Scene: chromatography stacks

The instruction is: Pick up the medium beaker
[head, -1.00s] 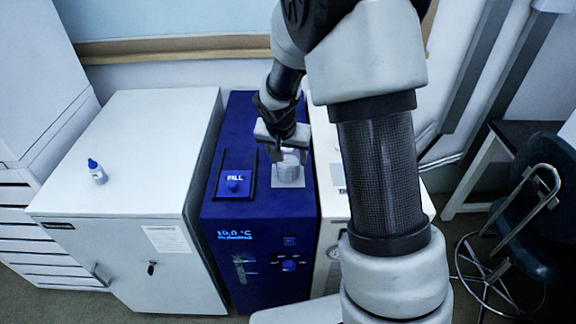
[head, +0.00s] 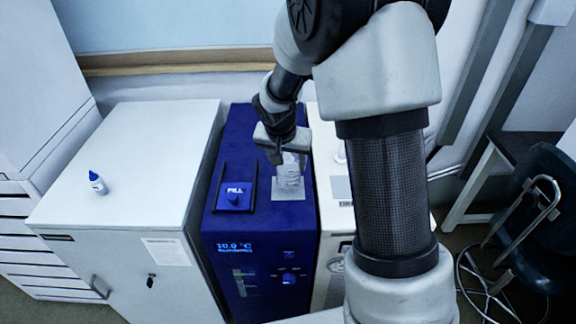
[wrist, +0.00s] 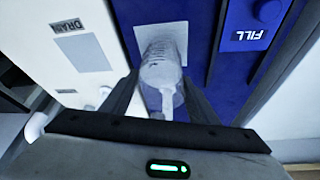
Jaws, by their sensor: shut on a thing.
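The medium beaker (head: 290,176) is a clear glass vessel with markings, upright over the pale square plate (head: 289,194) on top of the blue unit. My gripper (head: 283,157) reaches down from above and is shut on the beaker's upper part. In the wrist view the beaker (wrist: 162,76) sits between my two dark fingers, and the pale plate (wrist: 178,36) shows beyond it. The beaker's base looks at or a little above the plate; the exact gap is hard to tell.
The blue unit (head: 225,226) has a FILL block (head: 235,196) left of the beaker. A white cabinet (head: 115,165) with a small bottle (head: 97,183) stands to the left. A white unit (head: 330,215) adjoins on the right. A dark stool (head: 535,215) is at far right.

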